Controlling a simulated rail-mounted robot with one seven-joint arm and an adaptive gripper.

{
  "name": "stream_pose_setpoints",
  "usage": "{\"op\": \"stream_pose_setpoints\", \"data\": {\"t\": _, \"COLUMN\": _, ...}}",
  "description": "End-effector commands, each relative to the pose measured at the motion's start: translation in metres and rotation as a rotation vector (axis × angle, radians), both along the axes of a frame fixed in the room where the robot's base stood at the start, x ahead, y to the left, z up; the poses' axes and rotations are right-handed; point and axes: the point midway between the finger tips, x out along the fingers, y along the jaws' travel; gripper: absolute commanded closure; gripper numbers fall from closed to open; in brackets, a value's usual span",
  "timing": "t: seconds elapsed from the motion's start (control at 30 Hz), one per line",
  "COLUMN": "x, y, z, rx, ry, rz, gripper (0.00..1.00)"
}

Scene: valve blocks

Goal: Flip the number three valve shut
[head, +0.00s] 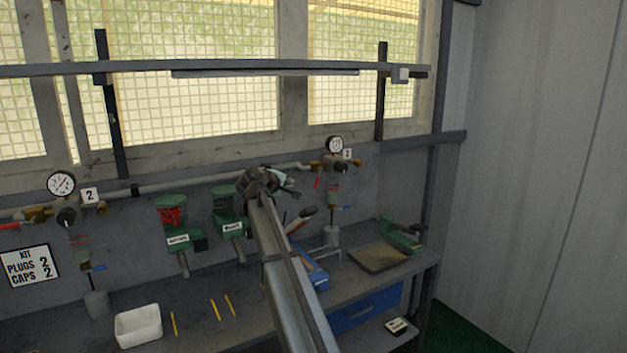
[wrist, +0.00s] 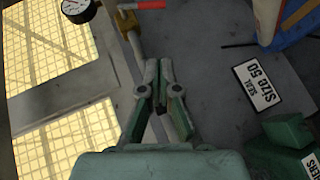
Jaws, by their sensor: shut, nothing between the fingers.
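The right valve block (head: 330,168) is brass, below a white gauge (head: 335,144). Its small tag (head: 347,154) is too small to read surely but looks like a 3.
Another valve block (head: 38,215) tagged 2 (head: 89,195) is at far left. The bench holds a white tub (head: 138,326) and blue tray (head: 313,270).

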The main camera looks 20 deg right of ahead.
Motion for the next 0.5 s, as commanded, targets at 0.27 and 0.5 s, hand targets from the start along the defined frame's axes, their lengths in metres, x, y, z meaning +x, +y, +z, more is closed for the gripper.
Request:
{"op": "stream_pose_setpoints", "data": {"t": 0.27, "x": 0.016, "y": -0.015, "z": 0.006, "rx": -0.017, "ry": -0.003, "rz": 0.003, "gripper": 1.0}}
{"op": "stream_pose_setpoints", "data": {"t": 0.5, "x": 0.046, "y": -0.047, "z": -0.007, "rx": -0.015, "ry": -0.002, "rz": 0.002, "gripper": 1.0}}
